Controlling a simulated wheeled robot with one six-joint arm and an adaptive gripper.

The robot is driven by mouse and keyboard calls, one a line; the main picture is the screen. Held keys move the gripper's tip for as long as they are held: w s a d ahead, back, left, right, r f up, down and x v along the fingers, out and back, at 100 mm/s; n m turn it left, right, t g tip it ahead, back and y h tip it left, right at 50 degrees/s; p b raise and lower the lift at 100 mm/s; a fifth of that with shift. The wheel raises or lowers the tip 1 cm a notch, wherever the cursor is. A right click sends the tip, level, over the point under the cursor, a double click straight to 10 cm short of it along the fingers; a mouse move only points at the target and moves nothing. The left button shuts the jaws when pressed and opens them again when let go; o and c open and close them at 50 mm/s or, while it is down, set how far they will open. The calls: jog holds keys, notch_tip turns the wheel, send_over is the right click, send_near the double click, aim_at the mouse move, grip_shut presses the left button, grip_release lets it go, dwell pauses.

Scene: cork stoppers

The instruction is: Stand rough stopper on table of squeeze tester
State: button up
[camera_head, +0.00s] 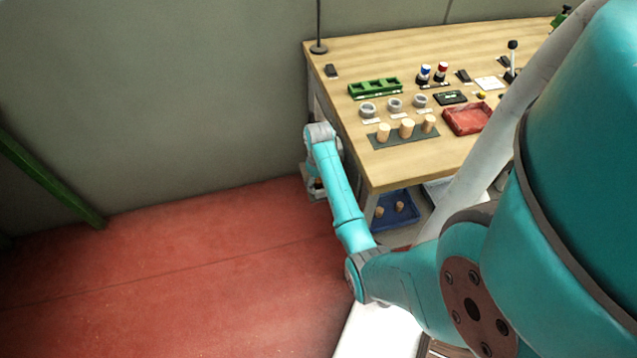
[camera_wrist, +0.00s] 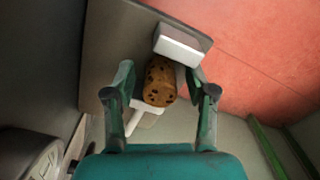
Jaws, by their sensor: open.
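In the wrist view a brown cork stopper (camera_wrist: 160,84) with dark pits, the rough one by its look, is between my gripper's (camera_wrist: 159,72) two fingers. The fingers are open, with a gap on both sides of it. A white block (camera_wrist: 180,46) is just beyond the stopper, and a white part (camera_wrist: 148,112) shows at its near end. Both are by a grey plate (camera_wrist: 110,55). This may be the squeeze tester; I cannot tell for certain.
The wooden bench (camera_head: 420,160) bears a dark mat (camera_head: 384,145) with pale stoppers, grey rings (camera_head: 368,109), a green rack (camera_head: 375,87) and a red tray (camera_head: 467,120). A blue tray (camera_head: 395,220) with stoppers is low beside it. The red floor (camera_head: 180,270) at left is clear.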

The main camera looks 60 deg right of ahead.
jog(key=shift+r, duration=3.85)
